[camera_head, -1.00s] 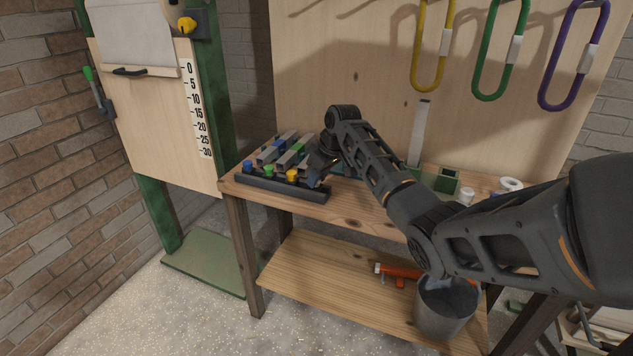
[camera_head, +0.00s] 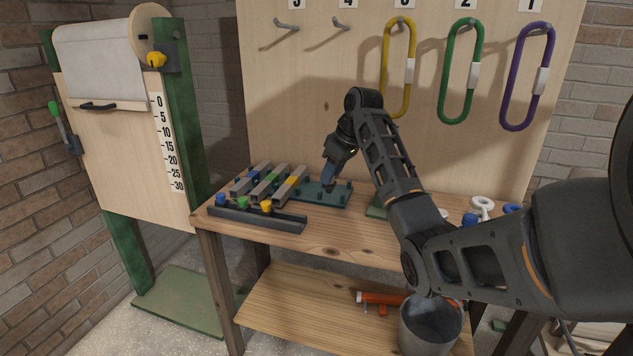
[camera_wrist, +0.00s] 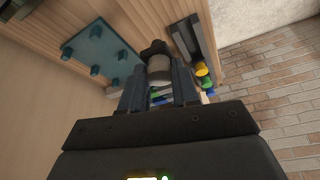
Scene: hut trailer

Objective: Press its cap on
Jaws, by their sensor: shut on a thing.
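My gripper (camera_head: 328,180) points down above the bench, by the teal pegged board (camera_head: 320,194). In the wrist view my gripper (camera_wrist: 160,78) is shut on a pale grey rounded piece (camera_wrist: 160,69) with a dark part beyond it. I cannot tell whether this piece is a cap or the body of something. Three grey bars with blue, green and yellow bands (camera_head: 262,186) lie side by side left of the board. Blue (camera_head: 221,199), green (camera_head: 242,202) and yellow (camera_head: 266,206) knob-like pieces stand at the dark rail (camera_head: 262,218) in front.
White and blue pieces (camera_head: 482,207) stand at the bench's right. Coloured loops hang on the back panel (camera_head: 290,90). The bench's front middle (camera_head: 335,235) is clear.

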